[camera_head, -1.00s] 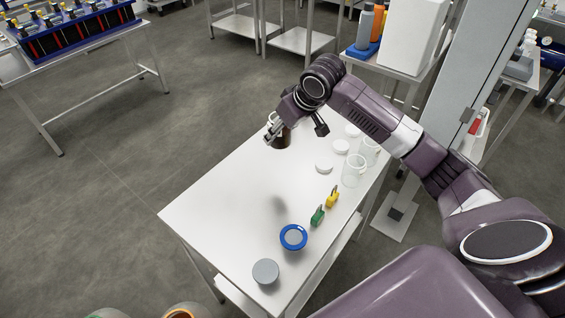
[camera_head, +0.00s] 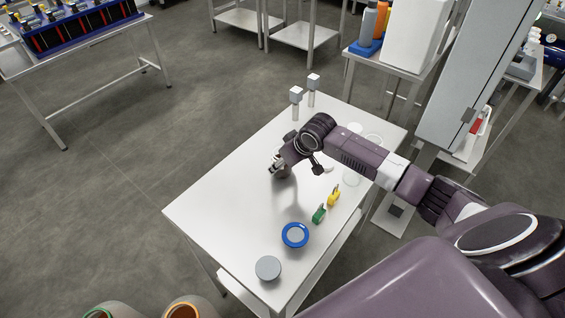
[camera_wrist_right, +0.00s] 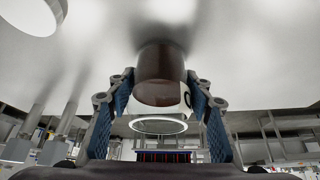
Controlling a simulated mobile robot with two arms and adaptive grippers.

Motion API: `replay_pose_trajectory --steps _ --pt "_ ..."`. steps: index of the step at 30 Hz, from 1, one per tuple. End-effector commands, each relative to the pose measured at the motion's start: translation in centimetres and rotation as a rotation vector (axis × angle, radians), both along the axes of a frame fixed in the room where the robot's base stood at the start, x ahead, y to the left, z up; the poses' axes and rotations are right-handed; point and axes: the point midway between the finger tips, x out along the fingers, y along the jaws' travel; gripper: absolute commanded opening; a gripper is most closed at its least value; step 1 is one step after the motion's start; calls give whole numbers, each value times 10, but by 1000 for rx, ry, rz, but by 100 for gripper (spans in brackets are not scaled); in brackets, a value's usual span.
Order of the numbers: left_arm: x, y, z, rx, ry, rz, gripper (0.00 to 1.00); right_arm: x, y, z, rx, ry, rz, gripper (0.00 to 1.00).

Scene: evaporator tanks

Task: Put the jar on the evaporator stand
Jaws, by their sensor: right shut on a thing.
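The jar is a dark brown vessel (camera_wrist_right: 160,75) with a pale band and a clear ring at its lower end in the right wrist view. My right gripper (camera_wrist_right: 160,110) is shut on it, with one blue-padded finger on each side. In the head view my right gripper (camera_head: 276,163) is over the middle of the white table (camera_head: 220,205), and the jar is mostly hidden there. I cannot tell whether the jar touches the table. Two upright posts with pale block tops (camera_head: 296,95) stand at the table's far end; which thing is the evaporator stand is unclear. My left gripper is not in view.
A blue-rimmed disc (camera_head: 295,235), a grey round lid (camera_head: 268,268), a green clip (camera_head: 319,214) and a yellow clip (camera_head: 334,195) lie on the near part. Clear and white round items are partly behind my arm. The table's left side is clear. A blue rack (camera_head: 75,32) is on another table.

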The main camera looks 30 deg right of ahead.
Motion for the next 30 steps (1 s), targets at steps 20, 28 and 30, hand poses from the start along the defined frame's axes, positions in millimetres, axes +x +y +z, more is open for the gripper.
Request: replay_pose_trajectory --steps 20,28,30 --pt "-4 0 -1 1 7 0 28 0 0 0 0 0 0 64" --pt "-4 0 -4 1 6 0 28 -12 -4 23 -1 -3 1 64" --pt "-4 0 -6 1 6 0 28 -18 -5 34 -2 -2 1 64"
